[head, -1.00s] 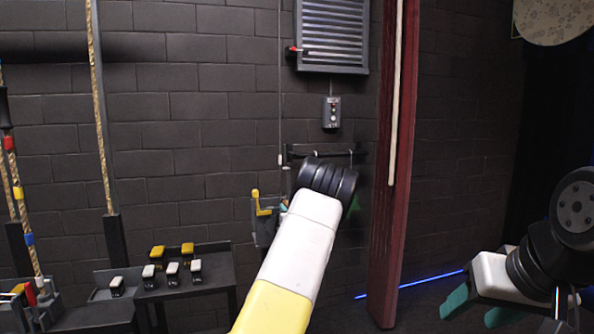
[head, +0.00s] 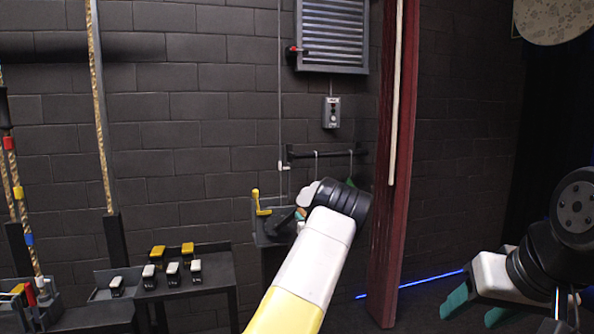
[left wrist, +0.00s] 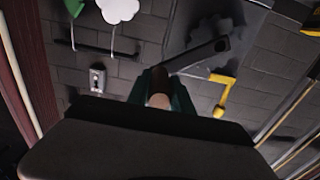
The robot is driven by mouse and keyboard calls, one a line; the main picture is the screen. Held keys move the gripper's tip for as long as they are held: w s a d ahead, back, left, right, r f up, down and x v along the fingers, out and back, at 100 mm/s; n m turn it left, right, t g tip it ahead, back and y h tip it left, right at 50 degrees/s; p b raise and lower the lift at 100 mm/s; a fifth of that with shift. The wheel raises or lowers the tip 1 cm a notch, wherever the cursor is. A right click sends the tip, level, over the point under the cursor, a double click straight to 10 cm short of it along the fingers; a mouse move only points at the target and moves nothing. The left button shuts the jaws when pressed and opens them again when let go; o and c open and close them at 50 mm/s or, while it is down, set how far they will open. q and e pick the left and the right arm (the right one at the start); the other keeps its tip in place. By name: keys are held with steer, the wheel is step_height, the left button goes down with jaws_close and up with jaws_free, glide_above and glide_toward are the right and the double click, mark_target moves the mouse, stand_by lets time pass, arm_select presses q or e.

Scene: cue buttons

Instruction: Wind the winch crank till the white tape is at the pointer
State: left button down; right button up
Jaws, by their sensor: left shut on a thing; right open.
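My left gripper (head: 300,214) is shut on the crank's tan handle (left wrist: 160,99), between its green fingers in the left wrist view. The dark crank arm (left wrist: 200,57) runs from the handle across the grey winch plate (left wrist: 238,20). In the head view the winch (head: 258,232) stands low by the wall, partly hidden by my left wrist. A small white band, seemingly the white tape (head: 284,167), is on the thin vertical cable above the winch. I cannot make out the pointer. My right gripper (head: 473,306) is open and empty at the lower right.
A yellow lever (head: 260,203) stands beside the winch and shows in the left wrist view (left wrist: 223,92). A dark red post (head: 392,240) rises right of my left arm. A bench with several white and yellow switches (head: 172,268) is at lower left. A control box (head: 331,112) hangs above.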

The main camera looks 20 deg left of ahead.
arm_select(q)
steer(key=shift+f, duration=0.25)
steer(key=shift+w+d+f, duration=0.25)
steer(key=shift+d+f, duration=0.25)
steer(key=shift+f, duration=0.35)
steer(key=c, duration=1)
jaws_free()
steer(key=shift+r, duration=0.15)
steer(key=shift+r, duration=0.1)
steer(key=shift+v, duration=1.1)
steer(key=v, duration=0.7)
steer(key=shift+s, duration=0.3)
steer(key=shift+d+r, duration=0.1)
steer(key=shift+r, duration=0.05)
